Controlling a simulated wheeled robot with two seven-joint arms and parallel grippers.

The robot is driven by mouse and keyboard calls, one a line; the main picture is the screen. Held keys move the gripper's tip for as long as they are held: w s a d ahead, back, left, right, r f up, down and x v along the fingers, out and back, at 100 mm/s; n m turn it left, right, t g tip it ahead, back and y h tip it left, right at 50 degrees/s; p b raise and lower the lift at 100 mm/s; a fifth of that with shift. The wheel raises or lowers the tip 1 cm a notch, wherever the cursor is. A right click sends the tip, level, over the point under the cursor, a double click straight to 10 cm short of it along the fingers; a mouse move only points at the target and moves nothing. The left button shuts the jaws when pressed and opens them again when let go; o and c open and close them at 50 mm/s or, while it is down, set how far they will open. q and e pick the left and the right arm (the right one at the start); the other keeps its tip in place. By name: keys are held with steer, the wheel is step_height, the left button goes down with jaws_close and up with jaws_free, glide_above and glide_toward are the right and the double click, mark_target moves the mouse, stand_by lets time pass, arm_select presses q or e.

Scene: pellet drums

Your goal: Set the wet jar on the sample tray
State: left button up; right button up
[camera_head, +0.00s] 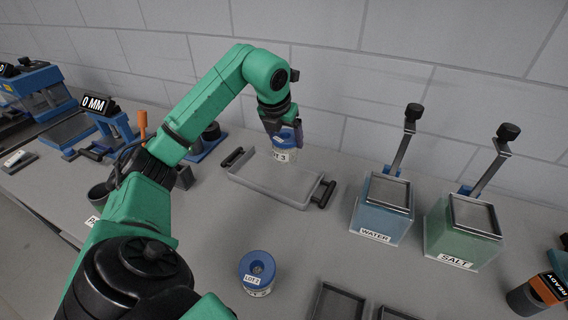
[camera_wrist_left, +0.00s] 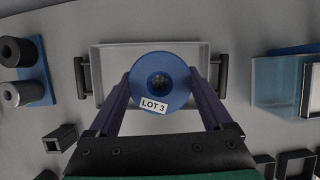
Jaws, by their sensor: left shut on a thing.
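A clear jar with a blue lid, labelled LOT 3 (camera_head: 284,155), is held by my left gripper (camera_head: 285,128). In the left wrist view the fingers (camera_wrist_left: 161,82) are shut on both sides of the round blue lid (camera_wrist_left: 160,70). The sample tray (camera_head: 268,190) is shallow and pale with two black handles. The jar is upright over the tray's middle in the left wrist view (camera_wrist_left: 104,65); I cannot tell whether its base touches the tray floor. Whether the jar is wet does not show. My right gripper is not in view.
A second blue-lidded jar, LOT 2 (camera_head: 257,270), stands on the bench in front of the tray. WATER (camera_head: 382,210) and SALT (camera_head: 462,232) tanks with lever handles stand to the right. Dark open trays (camera_head: 338,302) lie at the front. The wall is close behind.

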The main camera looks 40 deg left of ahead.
mark_target(280, 147)
arm_select(q)
step_height(280, 147, down, 8)
steer(key=shift+f+p, duration=0.25)
steer(key=shift+p, duration=0.25)
steer(key=shift+f, duration=0.2)
steer(key=o, duration=1.5)
steer(key=shift+r, duration=0.1)
steer(key=shift+s+r, duration=0.1)
steer(key=shift+r, duration=0.1)
steer(key=b+v, duration=0.1)
steer(key=v, duration=1)
steer(key=shift+s+d+r+b, duration=0.15)
steer(key=shift+s+r+b, duration=0.05)
steer(key=shift+b, duration=0.15)
